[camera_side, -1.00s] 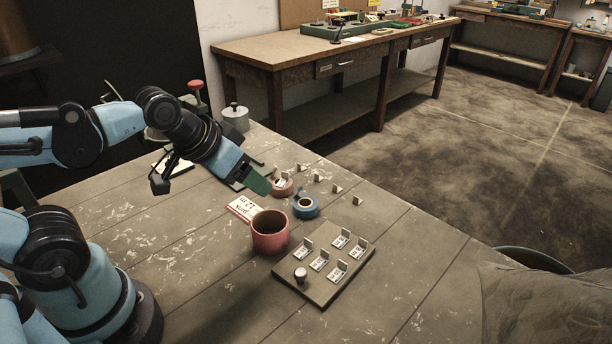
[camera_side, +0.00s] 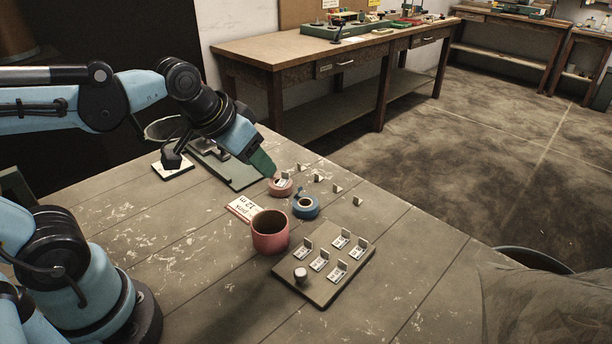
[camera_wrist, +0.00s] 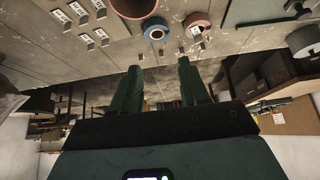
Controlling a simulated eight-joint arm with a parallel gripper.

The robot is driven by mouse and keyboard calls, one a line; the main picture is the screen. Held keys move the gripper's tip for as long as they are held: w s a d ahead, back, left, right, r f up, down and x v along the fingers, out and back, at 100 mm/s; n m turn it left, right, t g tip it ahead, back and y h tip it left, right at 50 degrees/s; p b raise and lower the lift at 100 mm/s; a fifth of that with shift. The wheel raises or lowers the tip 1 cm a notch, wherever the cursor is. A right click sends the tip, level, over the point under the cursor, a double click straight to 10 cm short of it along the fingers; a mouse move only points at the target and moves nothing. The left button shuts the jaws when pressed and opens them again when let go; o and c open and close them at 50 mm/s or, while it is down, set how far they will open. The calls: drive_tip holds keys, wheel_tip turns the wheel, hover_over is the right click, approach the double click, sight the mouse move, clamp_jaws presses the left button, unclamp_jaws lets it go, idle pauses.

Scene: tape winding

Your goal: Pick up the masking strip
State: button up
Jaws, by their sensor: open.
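My gripper (camera_side: 264,166) is open and empty, above the far part of the table, close behind the pink tape roll. In the wrist view its two green fingers (camera_wrist: 160,72) stand apart with nothing between them. The pink roll (camera_side: 273,190) has a small white tag (camera_side: 283,182) on it; the roll also shows in the wrist view (camera_wrist: 188,20). A blue tape roll (camera_side: 306,212) lies beside it, also in the wrist view (camera_wrist: 155,22). Several small pale upright pieces (camera_side: 337,189) stand in a row near the table edge. I cannot tell which piece is the masking strip.
A red cup (camera_side: 270,238) stands in front of the rolls. A board (camera_side: 325,290) with several tagged holders and a knob is at the front right. A white card (camera_side: 242,207) and a green plate (camera_side: 236,180) lie to the left.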

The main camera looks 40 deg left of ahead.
drive_tip(key=w+r+g, duration=0.2)
drive_tip(key=w+r, duration=0.1)
drive_tip(key=w, duration=0.3)
drive_tip(key=g, duration=0.4)
hover_over(319, 176)
wheel_tip(319, 176, down, 7)
drive_tip(key=shift+n, duration=0.3)
drive_tip(key=f, duration=0.6)
drive_tip(key=shift+s+f, duration=0.15)
drive_tip(key=shift+s, duration=0.05)
drive_tip(key=shift+w+a+f, duration=0.1)
drive_tip(key=shift+a+f, duration=0.1)
drive_tip(key=shift+f, duration=1.1)
drive_tip(key=shift+w+a+f, duration=0.1)
drive_tip(key=shift+a+f, duration=0.1)
drive_tip(key=shift+f, duration=1.1)
drive_tip(key=shift+c, duration=0.4)
clamp_jaws()
